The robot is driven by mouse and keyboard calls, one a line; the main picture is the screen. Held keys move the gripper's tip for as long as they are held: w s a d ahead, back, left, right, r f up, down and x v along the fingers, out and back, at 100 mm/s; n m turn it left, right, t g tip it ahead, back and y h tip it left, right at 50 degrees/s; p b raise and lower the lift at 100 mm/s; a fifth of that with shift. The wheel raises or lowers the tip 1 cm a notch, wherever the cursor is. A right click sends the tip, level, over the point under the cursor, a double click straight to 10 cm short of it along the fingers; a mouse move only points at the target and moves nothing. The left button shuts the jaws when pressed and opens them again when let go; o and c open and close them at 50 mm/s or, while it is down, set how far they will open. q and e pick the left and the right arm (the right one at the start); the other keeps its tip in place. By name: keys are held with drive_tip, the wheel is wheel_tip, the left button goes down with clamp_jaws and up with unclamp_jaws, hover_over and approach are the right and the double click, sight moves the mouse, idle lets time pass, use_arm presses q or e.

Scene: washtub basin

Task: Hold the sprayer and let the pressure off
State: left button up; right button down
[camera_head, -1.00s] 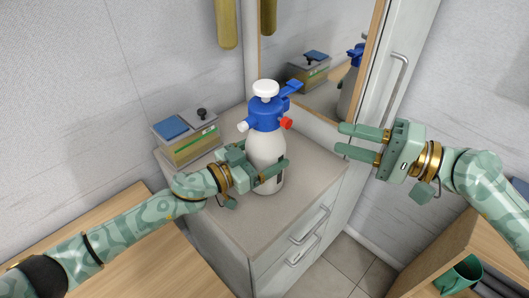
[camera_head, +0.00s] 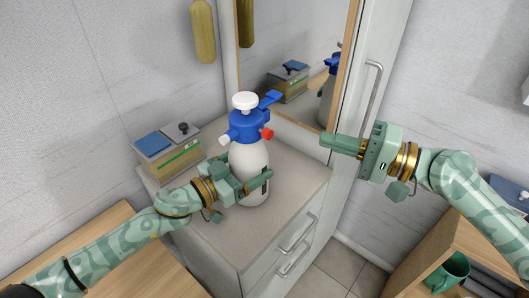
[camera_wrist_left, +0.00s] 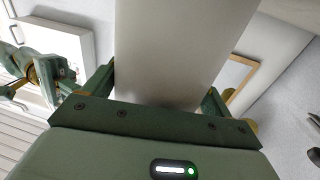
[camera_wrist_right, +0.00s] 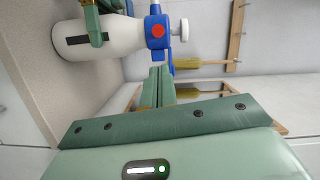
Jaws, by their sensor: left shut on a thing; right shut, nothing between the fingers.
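The sprayer (camera_head: 250,165) stands upright on the cabinet top, with a white bottle, a blue head, a white pump knob (camera_head: 245,101), a blue lever and a red part (camera_head: 267,134) on the right of its head. My left gripper (camera_head: 250,181) is shut around the lower white body, which fills the space between its fingers in the left wrist view (camera_wrist_left: 180,60). My right gripper (camera_head: 327,141) is shut and empty, to the right of the sprayer head and apart from it. In the right wrist view its closed fingers (camera_wrist_right: 158,88) point towards the blue head (camera_wrist_right: 157,30).
A box (camera_head: 170,155) with blue and grey lids stands at the back left of the cabinet top (camera_head: 215,235). A mirror (camera_head: 290,60) is behind. A tall door with a handle (camera_head: 371,95) stands behind my right gripper. A green mug (camera_head: 447,272) sits at lower right.

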drive_tip(key=w+d+r+m+t+h, duration=0.2)
drive_tip(key=w+d+r+t+h, duration=0.15)
drive_tip(key=w+d+t, duration=0.35)
drive_tip(key=w+d+r+m+t+h, duration=0.1)
drive_tip(key=w+d+r+t+h, duration=0.3)
drive_tip(key=t, duration=0.5)
drive_tip(key=s+a+f+n+g+y, duration=0.3)
drive_tip(key=n+g+y, duration=0.5)
drive_tip(key=n+g, duration=0.3)
drive_tip(key=s+a+f+n+g+y, duration=0.4)
drive_tip(key=s+f+n+g+y, duration=0.2)
drive_tip(key=n+g, duration=0.5)
drive_tip(key=f+n+y, duration=0.1)
drive_tip(key=n+y, duration=0.1)
drive_tip(key=shift+a+g+y, duration=0.15)
drive_tip(key=shift+g+y, duration=0.15)
drive_tip(key=shift+y, duration=0.05)
